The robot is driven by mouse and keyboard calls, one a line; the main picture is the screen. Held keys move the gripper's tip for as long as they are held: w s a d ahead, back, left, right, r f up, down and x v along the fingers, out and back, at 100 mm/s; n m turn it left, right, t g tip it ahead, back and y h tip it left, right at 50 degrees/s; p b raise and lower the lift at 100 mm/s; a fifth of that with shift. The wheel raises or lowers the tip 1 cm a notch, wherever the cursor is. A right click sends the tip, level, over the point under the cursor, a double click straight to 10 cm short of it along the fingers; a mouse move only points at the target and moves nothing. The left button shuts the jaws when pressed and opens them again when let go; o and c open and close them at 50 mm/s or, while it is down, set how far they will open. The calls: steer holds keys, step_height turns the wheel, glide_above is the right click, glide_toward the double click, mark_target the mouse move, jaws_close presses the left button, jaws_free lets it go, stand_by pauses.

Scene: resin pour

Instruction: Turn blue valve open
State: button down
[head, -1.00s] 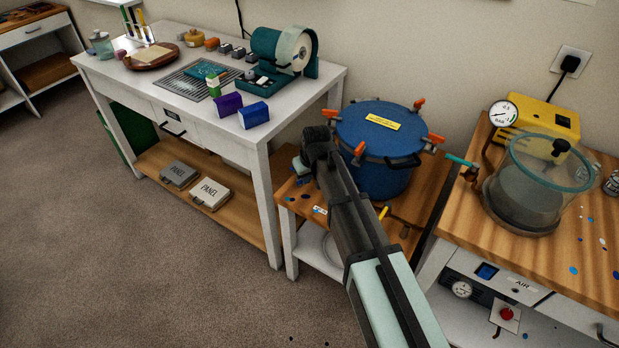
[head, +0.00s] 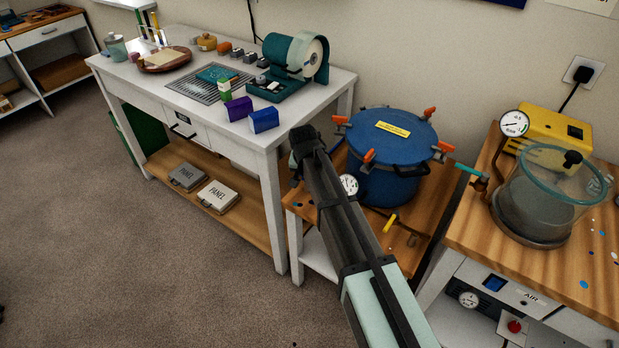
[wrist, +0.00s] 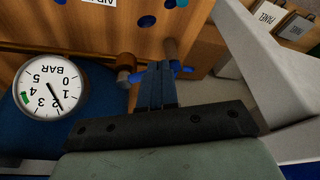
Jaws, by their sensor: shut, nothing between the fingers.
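My gripper (wrist: 157,84) shows in the wrist view with its two dark fingers together and nothing between them. A blue valve handle (wrist: 182,70) lies at the fingertips, showing on both sides of them; the fingers cover its middle. I cannot tell whether they touch it. A brass-coloured fitting (wrist: 125,72) sits just left of the handle. In the head view my dark arm hides the fingertips and the blue valve. The blue pressure pot (head: 400,165) stands to the right of my arm, with a white dial gauge (head: 348,185) on its near side; the gauge also shows in the wrist view (wrist: 50,92).
A yellow-handled valve (head: 390,222) sits at the pot's front. A teal handle (head: 468,168) sticks out beside the glass vacuum chamber (head: 550,195) at right. The white workbench (head: 270,135) stands close on the left. The carpet (head: 190,270) in front is clear.

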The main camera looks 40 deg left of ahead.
steer(key=shift+w+a+m+h, duration=0.25)
steer(key=shift+w+a+m, duration=0.15)
steer(key=shift+m, duration=0.5)
steer(key=shift+w+a+m+h, duration=0.25)
steer(key=shift+w+m, duration=0.15)
steer(key=shift+m, duration=0.5)
steer(key=shift+w+a, duration=0.15)
steer(key=shift+w, duration=0.1)
